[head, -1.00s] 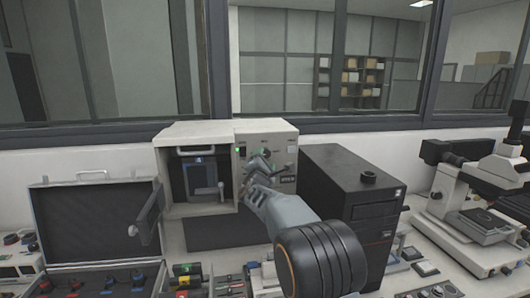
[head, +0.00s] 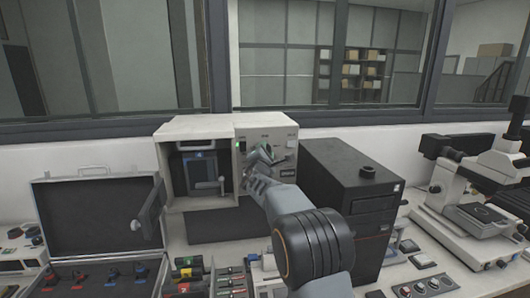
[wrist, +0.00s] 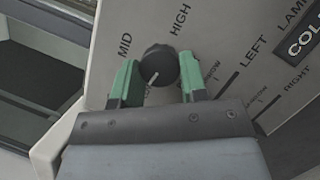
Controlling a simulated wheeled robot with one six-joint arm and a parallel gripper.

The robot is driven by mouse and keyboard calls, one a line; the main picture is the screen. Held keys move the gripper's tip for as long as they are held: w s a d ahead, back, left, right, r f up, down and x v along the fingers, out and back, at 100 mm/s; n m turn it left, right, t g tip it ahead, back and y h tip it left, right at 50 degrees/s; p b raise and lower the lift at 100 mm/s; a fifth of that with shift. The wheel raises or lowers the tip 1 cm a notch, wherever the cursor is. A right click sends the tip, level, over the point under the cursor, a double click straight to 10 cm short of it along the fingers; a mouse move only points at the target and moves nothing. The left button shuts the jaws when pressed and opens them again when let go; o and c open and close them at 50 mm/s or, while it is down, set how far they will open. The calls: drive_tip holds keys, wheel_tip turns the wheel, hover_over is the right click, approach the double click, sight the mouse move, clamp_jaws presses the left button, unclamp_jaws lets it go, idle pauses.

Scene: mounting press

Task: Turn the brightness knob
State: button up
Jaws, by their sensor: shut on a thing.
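The dark round knob (wrist: 160,66) sits on the pale control panel, with the words MID and HIGH printed beside it. A light pointer line on its face points down and to the left in the wrist view. My gripper (wrist: 159,70) is shut on the knob, one green finger on each side. In the head view my gripper (head: 260,165) is at the front panel of the white machine (head: 265,127), and it hides the knob there.
A black computer tower (head: 372,207) stands close to the right of my arm. An open-fronted chamber (head: 197,170) is left of the panel. An open case (head: 92,215) is at the left and a microscope (head: 460,205) at the right.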

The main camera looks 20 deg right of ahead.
drive_tip(key=shift+c, duration=1.3)
drive_tip(key=shift+r+m+g+y+b, duration=0.25)
drive_tip(key=shift+m+g+y, duration=0.4)
drive_tip(key=shift+m, duration=1.7)
drive_tip(key=shift+r+m+g+y+b, duration=0.1)
drive_tip(key=shift+m+g+y+b, duration=0.55)
drive_tip(key=shift+m, duration=1.75)
drive_tip(key=shift+r+m+g+y+p, duration=0.1)
drive_tip(key=shift+m+g+y, duration=0.2)
drive_tip(key=shift+m+g, duration=1.4)
drive_tip(key=shift+m+t, duration=0.8)
drive_tip(key=shift+m, duration=0.05)
